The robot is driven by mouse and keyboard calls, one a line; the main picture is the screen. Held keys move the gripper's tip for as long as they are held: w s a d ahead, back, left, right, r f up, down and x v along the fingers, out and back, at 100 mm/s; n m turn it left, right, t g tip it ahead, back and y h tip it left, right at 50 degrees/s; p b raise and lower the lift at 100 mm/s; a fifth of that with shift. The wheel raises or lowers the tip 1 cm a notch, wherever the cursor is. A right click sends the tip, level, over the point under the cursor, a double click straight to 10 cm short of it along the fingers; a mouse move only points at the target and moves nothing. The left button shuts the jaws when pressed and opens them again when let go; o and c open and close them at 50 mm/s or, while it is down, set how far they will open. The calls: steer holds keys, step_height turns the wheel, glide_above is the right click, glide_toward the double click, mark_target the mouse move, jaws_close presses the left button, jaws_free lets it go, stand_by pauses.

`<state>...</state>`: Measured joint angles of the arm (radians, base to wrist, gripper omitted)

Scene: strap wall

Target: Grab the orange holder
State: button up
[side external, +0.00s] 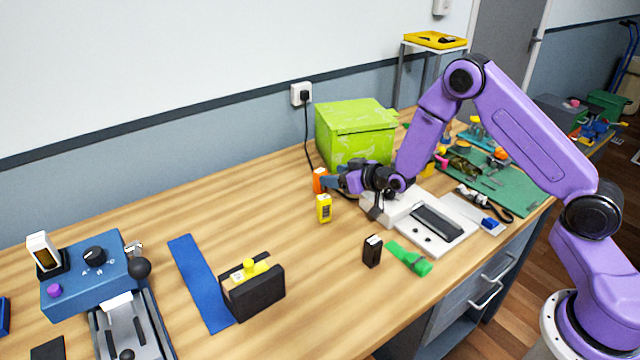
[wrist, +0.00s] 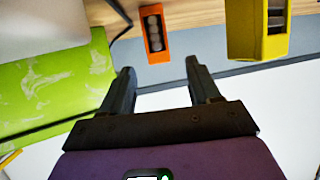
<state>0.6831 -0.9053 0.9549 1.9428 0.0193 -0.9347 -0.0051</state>
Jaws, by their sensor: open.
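The orange holder (side external: 320,181) is a small upright block on the wooden table, just in front of the lime green box in the side view. In the wrist view the orange holder (wrist: 154,32) shows an open face with dark round cells inside. It lies beyond the fingertips, roughly between their lines. My gripper (side external: 332,182) is at the holder's right side in the side view, and part of the holder is hidden behind it. In the wrist view my gripper (wrist: 158,78) has its two dark fingers spread apart with nothing between them.
A yellow holder (side external: 323,208) stands close by, in front of the orange one; it also shows in the wrist view (wrist: 258,30). The green box (side external: 355,132) is just behind. A black block (side external: 372,251) stands nearer the front.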

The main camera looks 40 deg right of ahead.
mark_target(315, 173)
steer(key=shift+x, duration=4.35)
steer(key=shift+r, duration=0.1)
steer(key=c, duration=1.1)
